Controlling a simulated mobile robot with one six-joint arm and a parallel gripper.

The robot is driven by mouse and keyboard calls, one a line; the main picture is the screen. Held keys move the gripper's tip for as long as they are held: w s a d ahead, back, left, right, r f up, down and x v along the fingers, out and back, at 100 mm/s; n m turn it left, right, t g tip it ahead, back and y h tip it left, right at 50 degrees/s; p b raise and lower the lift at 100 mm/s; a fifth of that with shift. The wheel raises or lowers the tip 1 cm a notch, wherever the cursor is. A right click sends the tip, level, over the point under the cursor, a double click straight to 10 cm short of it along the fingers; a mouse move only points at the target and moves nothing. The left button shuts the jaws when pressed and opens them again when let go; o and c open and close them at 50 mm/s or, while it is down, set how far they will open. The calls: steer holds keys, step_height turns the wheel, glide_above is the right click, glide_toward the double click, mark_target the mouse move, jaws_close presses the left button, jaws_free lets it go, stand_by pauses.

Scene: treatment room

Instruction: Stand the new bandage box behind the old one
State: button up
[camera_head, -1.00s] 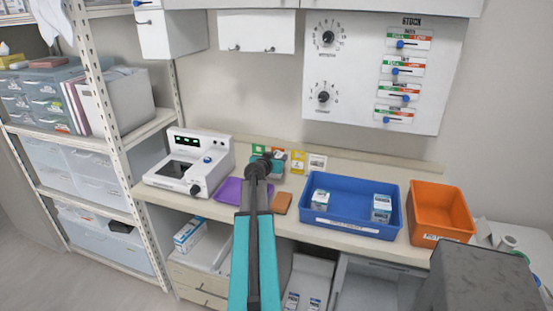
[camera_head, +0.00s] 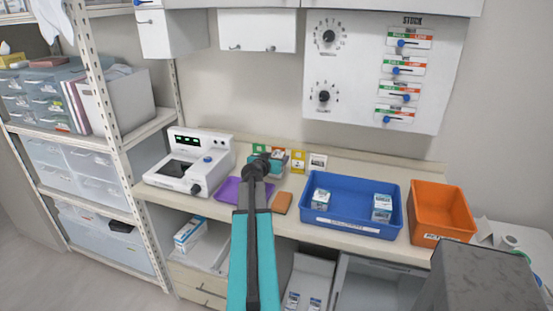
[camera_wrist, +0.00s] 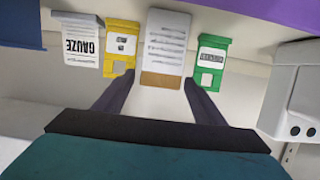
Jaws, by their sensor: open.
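Two small white-and-blue boxes stand in the blue tray (camera_head: 340,228) on the counter, one at its left (camera_head: 320,198) and a box or close pair at its right (camera_head: 382,207). Two similar boxes (camera_head: 303,302) show low in the compartment under the counter. The labels are too small to tell which is the new or old bandage box. My gripper (camera_wrist: 160,92) is open and empty, over the back of the counter. In the wrist view, a white-and-brown card (camera_wrist: 165,48) appears between its fingers. My arm partly hides the gripper in the head view.
A purple tray (camera_head: 228,190), white device (camera_head: 190,165), brown block (camera_head: 282,202) and orange bin (camera_head: 440,212) are on the counter.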

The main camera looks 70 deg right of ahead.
steer(key=b+v, duration=0.2)
steer(key=v, duration=0.7)
steer(key=shift+a, duration=0.25)
steer(key=shift+s+r, duration=0.1)
stand_by(0.5)
steer(key=s+r+m+g+y+p, duration=0.1)
steer(key=s+m+g+p, duration=0.3)
steer(key=s+p, duration=1.3)
steer(key=shift+s+d+r+m+g+p, duration=0.4)
steer(key=shift+s+g, duration=0.4)
steer(key=shift+s, duration=6.8)
steer(key=shift+d+r, duration=0.1)
steer(key=shift+c, duration=0.3)
